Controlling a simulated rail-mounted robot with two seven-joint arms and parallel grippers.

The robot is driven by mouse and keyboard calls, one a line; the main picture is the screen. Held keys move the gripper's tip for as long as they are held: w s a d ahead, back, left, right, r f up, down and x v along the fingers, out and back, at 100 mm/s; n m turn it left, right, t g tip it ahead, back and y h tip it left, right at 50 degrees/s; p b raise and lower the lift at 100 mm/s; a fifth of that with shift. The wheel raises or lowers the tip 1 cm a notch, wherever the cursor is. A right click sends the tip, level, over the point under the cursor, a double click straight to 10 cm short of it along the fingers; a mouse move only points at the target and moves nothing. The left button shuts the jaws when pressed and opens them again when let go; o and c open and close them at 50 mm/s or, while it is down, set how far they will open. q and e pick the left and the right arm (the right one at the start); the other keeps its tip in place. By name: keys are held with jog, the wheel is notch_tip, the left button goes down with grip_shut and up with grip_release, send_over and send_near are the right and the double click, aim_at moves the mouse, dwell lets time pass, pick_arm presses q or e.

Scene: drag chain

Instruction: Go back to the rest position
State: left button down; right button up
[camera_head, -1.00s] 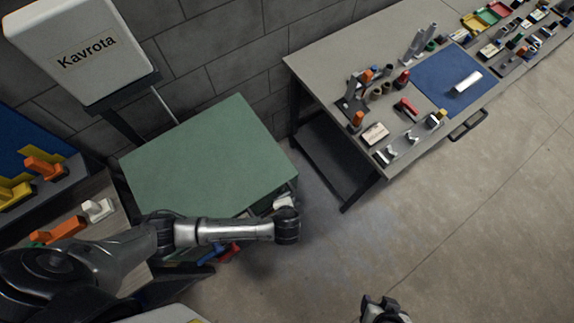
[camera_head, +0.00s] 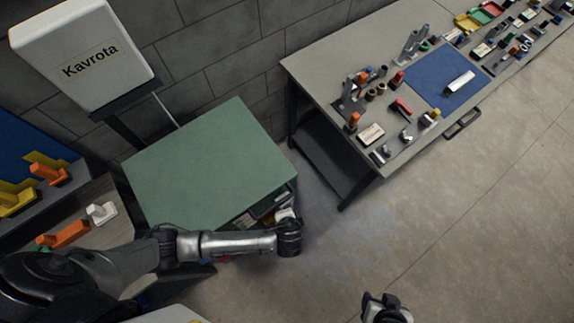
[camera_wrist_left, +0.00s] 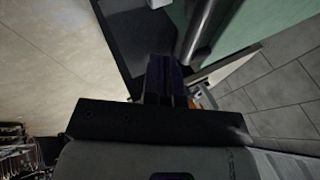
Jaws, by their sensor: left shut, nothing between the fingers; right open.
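My left arm comes in from the left in the head view and crosses in front of the green-topped cabinet (camera_head: 205,165). Its gripper cannot be made out there. In the left wrist view my left gripper (camera_wrist_left: 167,80) shows as dark fingers, shut with nothing between them. My right gripper (camera_head: 385,308) shows at the bottom edge of the head view, partly cut off. It is open and empty, over bare floor and apart from the workbench.
A grey workbench (camera_head: 318,62) with a blue mat (camera_head: 425,82) and several small parts stands at the upper right. A white Kavrota box (camera_head: 85,55) is at the upper left. Orange and white parts lie at the left. The floor (camera_head: 440,230) at the right is clear.

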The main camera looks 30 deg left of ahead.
pick_arm(q)
jog(key=s+d+r+p, duration=0.3)
jog(key=s+r+p, duration=0.1)
jog(key=shift+d, duration=0.3)
jog(key=shift+r, duration=0.1)
